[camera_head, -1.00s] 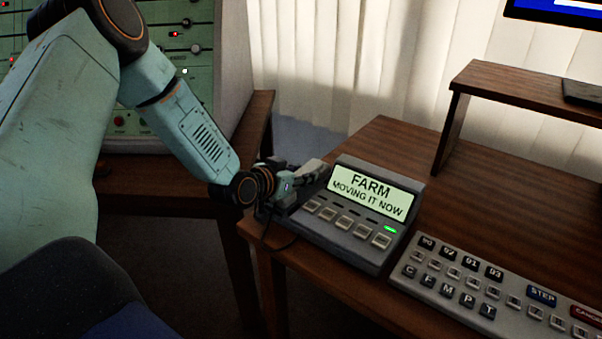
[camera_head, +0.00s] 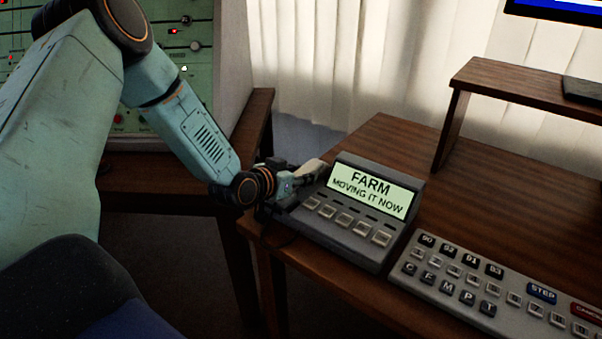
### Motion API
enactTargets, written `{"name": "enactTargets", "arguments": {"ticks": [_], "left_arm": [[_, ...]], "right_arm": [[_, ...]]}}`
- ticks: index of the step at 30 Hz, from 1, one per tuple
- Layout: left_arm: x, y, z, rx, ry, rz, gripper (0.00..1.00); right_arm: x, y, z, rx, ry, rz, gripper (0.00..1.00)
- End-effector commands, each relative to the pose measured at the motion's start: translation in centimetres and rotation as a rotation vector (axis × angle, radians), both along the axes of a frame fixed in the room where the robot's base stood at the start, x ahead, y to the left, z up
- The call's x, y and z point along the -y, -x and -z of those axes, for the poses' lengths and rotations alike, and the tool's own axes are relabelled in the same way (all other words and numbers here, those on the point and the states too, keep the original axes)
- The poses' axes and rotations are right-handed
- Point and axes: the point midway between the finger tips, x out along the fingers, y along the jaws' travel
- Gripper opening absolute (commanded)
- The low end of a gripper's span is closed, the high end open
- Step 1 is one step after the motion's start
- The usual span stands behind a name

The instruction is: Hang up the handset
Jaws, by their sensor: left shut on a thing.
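The grey desk phone (camera_head: 345,232) sits at the left end of the wooden desk. Its lit screen (camera_head: 369,190) reads "FARM MOVING IT NOW", and a row of square buttons lies below it. My left gripper (camera_head: 302,178) is at the phone's left side, beside the screen, shut on the handset. The handset is mostly hidden by the gripper and its dark wrist, so I cannot tell whether it rests in its cradle. A dark cord shows faintly below the wrist, by the desk edge. My right gripper is not in view.
A grey keypad (camera_head: 500,288) lies on the desk right of the phone. A wooden riser (camera_head: 520,88) stands at the back right. Bare desk (camera_head: 450,190) lies between them. A green control panel (camera_head: 188,60) stands behind my left arm.

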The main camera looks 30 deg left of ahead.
Motion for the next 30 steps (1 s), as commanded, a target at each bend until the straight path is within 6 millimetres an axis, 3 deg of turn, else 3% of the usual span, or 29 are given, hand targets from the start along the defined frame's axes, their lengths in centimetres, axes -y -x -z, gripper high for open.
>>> {"name": "enactTargets", "arguments": {"ticks": [7, 8, 16, 30], "left_arm": [[0.01, -0.01, -0.04, 0.001, 0.0, 0.0, 0.0], [0.01, -0.01, -0.04, 0.001, 0.0, 0.0, 0.37], [0.02, 0.0, -0.01, 0.0, 0.0, 0.0, 0.6], [-0.19, 0.77, -0.31, -0.001, 0.004, -0.004, 0.62]], "right_arm": [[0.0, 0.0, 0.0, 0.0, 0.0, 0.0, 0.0], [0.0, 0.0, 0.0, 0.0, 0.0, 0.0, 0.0], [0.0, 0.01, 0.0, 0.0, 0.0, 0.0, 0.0], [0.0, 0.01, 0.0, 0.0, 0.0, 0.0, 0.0]]}}
